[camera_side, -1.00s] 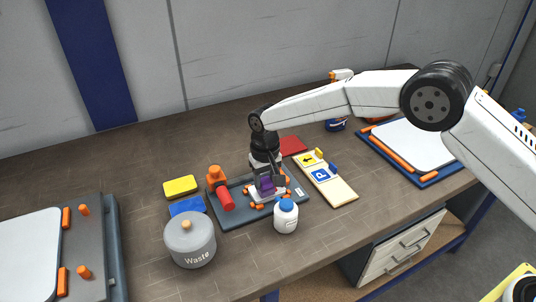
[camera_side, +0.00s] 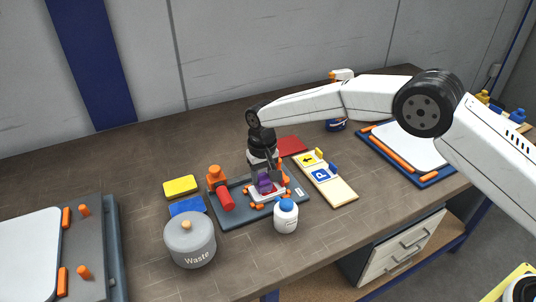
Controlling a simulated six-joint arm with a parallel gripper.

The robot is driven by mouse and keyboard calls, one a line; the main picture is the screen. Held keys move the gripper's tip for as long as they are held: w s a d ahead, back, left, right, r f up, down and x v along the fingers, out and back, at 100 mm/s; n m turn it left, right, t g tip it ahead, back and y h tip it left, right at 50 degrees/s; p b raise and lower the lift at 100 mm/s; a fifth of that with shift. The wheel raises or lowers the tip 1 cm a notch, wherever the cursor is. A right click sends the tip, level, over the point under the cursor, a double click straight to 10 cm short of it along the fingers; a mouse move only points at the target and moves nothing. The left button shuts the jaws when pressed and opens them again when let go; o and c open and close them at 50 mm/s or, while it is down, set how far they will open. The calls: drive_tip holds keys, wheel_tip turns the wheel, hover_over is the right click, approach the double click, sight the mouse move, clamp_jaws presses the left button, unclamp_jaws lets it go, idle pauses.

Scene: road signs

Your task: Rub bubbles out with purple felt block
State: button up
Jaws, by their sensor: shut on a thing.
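My gripper (camera_side: 265,178) points down over the grey work board (camera_side: 230,217) in the middle of the bench. It is shut on the purple felt block (camera_side: 264,183). The block is at a small white sign plate (camera_side: 268,198) held between several orange stops on the board. The block looks to be on or just above the plate; I cannot tell if it touches. Any bubbles on the plate are too small to see.
A white bottle with a blue cap (camera_side: 286,217) stands close in front of the board. A grey waste pot (camera_side: 190,240), blue pad (camera_side: 187,206) and yellow pad (camera_side: 180,186) are left. An orange-red tool (camera_side: 220,188) is on the board. A sign tray (camera_side: 326,177) lies right.

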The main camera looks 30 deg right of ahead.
drive_tip(key=shift+s, duration=0.3)
drive_tip(key=shift+r, duration=2.55)
drive_tip(key=shift+d, duration=0.1)
drive_tip(key=shift+d, duration=0.5)
drive_tip(key=s+d, duration=1.6)
drive_tip(key=d, duration=0.5)
drive_tip(key=shift+s+r, duration=0.1)
drive_tip(key=shift+r, duration=0.05)
